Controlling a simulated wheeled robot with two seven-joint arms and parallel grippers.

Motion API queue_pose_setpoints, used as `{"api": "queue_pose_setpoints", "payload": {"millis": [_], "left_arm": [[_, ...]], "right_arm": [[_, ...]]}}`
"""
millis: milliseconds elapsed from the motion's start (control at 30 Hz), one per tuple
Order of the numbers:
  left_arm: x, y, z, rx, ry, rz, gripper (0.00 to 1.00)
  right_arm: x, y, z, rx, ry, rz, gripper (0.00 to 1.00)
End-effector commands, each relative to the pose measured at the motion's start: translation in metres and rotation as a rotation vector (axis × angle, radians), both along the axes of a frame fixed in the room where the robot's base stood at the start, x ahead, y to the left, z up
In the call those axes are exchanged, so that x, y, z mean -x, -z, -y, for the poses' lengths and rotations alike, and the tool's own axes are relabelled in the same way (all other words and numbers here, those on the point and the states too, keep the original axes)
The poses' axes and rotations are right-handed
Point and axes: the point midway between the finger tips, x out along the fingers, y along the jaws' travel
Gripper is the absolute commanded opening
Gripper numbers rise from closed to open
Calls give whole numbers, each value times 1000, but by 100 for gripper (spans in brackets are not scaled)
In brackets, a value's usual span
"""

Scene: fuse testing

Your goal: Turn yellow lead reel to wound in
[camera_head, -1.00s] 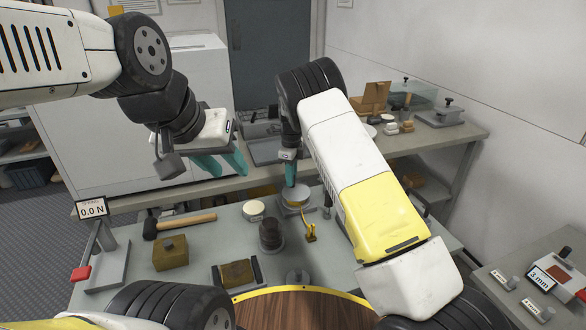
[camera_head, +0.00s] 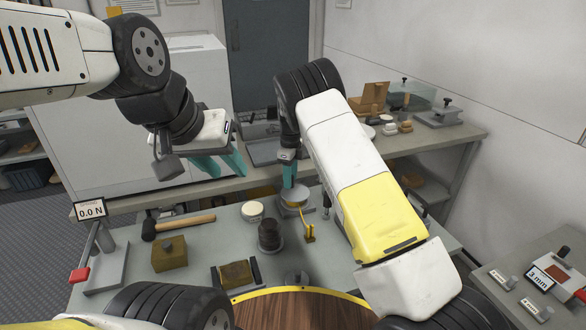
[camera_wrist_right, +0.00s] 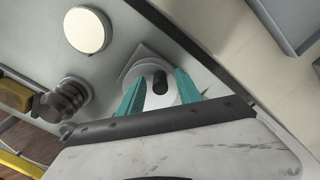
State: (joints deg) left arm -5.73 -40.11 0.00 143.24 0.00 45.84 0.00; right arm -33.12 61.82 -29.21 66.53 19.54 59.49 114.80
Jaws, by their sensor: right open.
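The yellow lead reel (camera_head: 295,199) stands on a plate at the back of the near bench, with a pale disc on top. A yellow lead (camera_head: 305,222) runs from it toward the front to a small yellow end piece. In the right wrist view the reel (camera_wrist_right: 158,99) shows a dark knob on its disc. My right gripper (camera_head: 289,180) is over the reel. Its teal fingers (camera_wrist_right: 160,80) are open on either side of the knob, with gaps visible. My left gripper (camera_head: 224,166) is open and empty in the air, left of the reel.
A round pale-topped item (camera_head: 252,210) and a dark stepped cylinder (camera_head: 270,235) stand beside the reel. A hammer (camera_head: 180,226), a brass block (camera_head: 169,254) and a force gauge stand (camera_head: 104,262) are to the left. A wooden round (camera_head: 298,308) is in front.

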Motion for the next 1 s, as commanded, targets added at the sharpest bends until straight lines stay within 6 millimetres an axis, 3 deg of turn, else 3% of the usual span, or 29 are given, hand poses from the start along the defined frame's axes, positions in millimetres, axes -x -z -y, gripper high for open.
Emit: {"api": "queue_pose_setpoints", "payload": {"millis": [500,1000], "left_arm": [[0,0,0,0,0,0,36],[0,0,0,0,0,0,36]], "right_arm": [[-1,-70,0,0,0,2,41],[0,-83,4,-7,-9,3,41]]}}
